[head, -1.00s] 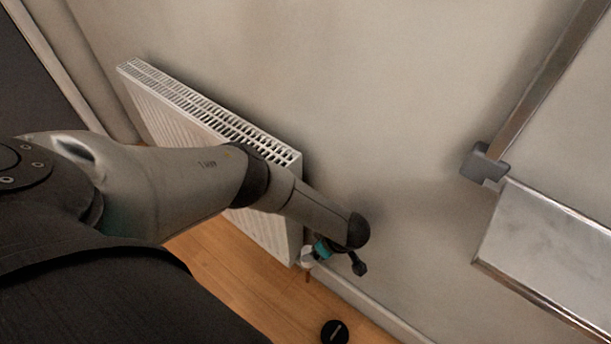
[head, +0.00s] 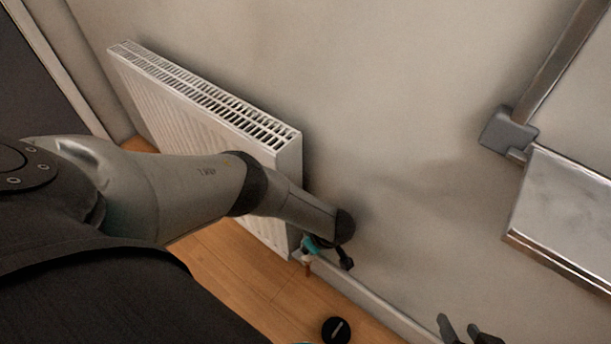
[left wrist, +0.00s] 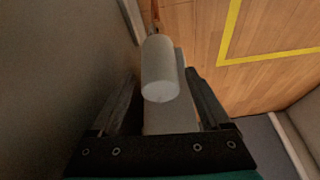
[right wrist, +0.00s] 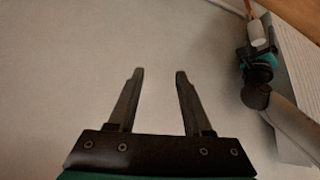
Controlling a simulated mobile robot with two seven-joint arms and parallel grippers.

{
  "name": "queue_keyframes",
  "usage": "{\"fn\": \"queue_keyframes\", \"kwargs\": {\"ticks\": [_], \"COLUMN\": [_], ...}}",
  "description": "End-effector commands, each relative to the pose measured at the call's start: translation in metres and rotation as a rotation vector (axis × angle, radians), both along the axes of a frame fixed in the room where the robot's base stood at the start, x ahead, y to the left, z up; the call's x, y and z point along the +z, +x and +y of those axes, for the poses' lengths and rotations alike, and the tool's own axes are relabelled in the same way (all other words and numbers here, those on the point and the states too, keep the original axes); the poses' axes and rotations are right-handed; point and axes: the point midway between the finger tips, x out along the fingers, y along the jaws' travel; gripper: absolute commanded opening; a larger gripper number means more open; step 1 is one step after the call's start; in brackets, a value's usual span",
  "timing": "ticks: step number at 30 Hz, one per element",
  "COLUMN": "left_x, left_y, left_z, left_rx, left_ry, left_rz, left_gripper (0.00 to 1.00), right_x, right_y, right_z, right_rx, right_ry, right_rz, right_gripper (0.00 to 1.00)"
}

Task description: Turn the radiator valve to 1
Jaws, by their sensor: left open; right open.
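The radiator valve is a white cylindrical knob (left wrist: 160,70) in the left wrist view, on a copper-coloured pipe. It sits between the two open fingers of my left gripper (left wrist: 161,76), with gaps visible on both sides. No numbers on the knob are legible. In the head view my left arm crosses the white radiator (head: 205,100), and its gripper is partly hidden behind the wrist beside the valve (head: 307,257) at the radiator's lower right corner. My right gripper (head: 464,328) is open and empty at the bottom edge; its spread fingers also show in the right wrist view (right wrist: 160,74).
The plain wall (head: 400,130) runs behind the radiator, with a skirting board (head: 370,305) at its foot. A metal panel with a grey bracket (head: 508,132) projects at the right. Wooden floor (head: 235,265) lies below, with a yellow line (left wrist: 228,42) in the left wrist view.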

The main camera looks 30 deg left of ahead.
Motion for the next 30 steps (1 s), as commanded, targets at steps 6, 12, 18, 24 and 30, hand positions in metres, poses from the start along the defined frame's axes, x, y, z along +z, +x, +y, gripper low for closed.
{"fn": "queue_keyframes", "kwargs": {"ticks": [6, 12, 18, 24, 30], "left_x": [-0.010, -0.014, -0.015, -0.015, -0.015], "left_y": [0.000, 0.000, 0.000, 0.000, 0.000], "left_z": [0.003, 0.005, 0.006, 0.006, 0.006], "left_rx": [0.000, 0.001, 0.000, 0.000, 0.000], "left_ry": [-0.001, 0.000, 0.000, 0.000, 0.000], "left_rz": [0.000, 0.001, 0.001, 0.001, 0.001], "left_gripper": [0.80, 0.80, 0.80, 0.80, 0.59], "right_x": [-0.003, -0.001, 0.000, 0.000, 0.000], "right_y": [0.010, 0.015, 0.017, 0.017, 0.017], "right_z": [0.015, 0.023, 0.025, 0.025, 0.025], "right_rx": [0.018, 0.027, 0.029, 0.029, 0.029], "right_ry": [0.049, 0.079, 0.089, 0.089, 0.088], "right_rz": [-0.101, -0.161, -0.181, -0.181, -0.180], "right_gripper": [0.50, 0.50, 0.50, 0.50, 0.50]}}
